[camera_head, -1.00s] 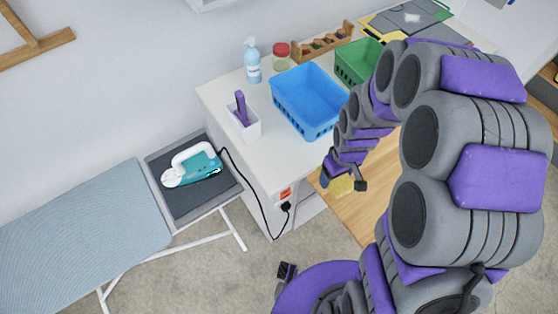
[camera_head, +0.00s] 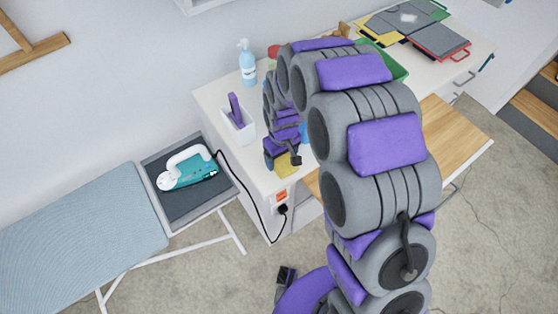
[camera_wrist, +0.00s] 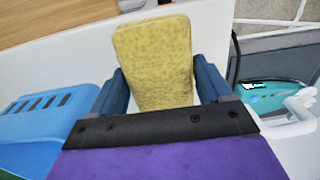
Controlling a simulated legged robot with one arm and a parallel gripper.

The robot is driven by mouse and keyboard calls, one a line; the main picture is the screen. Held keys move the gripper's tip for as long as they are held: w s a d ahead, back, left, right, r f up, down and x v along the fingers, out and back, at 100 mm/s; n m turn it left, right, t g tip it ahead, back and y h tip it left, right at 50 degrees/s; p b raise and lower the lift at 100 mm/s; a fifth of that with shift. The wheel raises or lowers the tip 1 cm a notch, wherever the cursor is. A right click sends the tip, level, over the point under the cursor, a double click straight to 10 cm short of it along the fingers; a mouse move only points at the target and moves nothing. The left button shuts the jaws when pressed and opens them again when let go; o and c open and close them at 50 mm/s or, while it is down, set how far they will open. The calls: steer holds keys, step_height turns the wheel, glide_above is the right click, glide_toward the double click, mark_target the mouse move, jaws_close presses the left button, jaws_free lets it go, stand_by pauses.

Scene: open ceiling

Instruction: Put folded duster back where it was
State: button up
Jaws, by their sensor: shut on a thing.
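My gripper (camera_wrist: 160,92) is shut on the folded duster (camera_wrist: 155,60), a yellow block of cloth with a mottled pattern. In the wrist view the duster stands out beyond the two blue fingers. In the head view my gripper (camera_head: 283,156) and the duster (camera_head: 287,166) are over the front part of the white counter (camera_head: 212,98), near its edge. I cannot tell whether the duster touches the counter.
A blue basket (camera_wrist: 45,112) lies beside my gripper, mostly behind my arm in the head view. A white holder (camera_head: 238,124) with a purple item, a spray bottle (camera_head: 247,62) and an iron (camera_head: 187,170) are at the left. A wooden surface (camera_head: 450,140) is at the right.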

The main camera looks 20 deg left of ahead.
mark_target(277, 162)
steer(key=a, duration=0.2)
steer(key=shift+w+a+f, duration=0.2)
steer(key=shift+a, duration=0.15)
steer(key=f, duration=0.2)
steer(key=a+f, duration=0.1)
steer(key=shift+f+b, duration=0.4)
steer(key=shift+d+r, duration=0.15)
steer(key=shift+d, duration=1.05)
steer(key=o, duration=0.8)
steer(key=shift+c, duration=0.2)
steer(key=o, duration=0.4)
steer(key=shift+s+a, duration=0.1)
steer(key=shift+a, duration=0.8)
steer(key=shift+c, duration=0.2)
steer(key=shift+d+r, duration=0.15)
steer(key=shift+d, duration=0.1)
step_height(277, 162, up, 12)
steer(key=shift+f+p, duration=0.1)
steer(key=shift+p, duration=0.8)
steer(key=shift+d, duration=0.1)
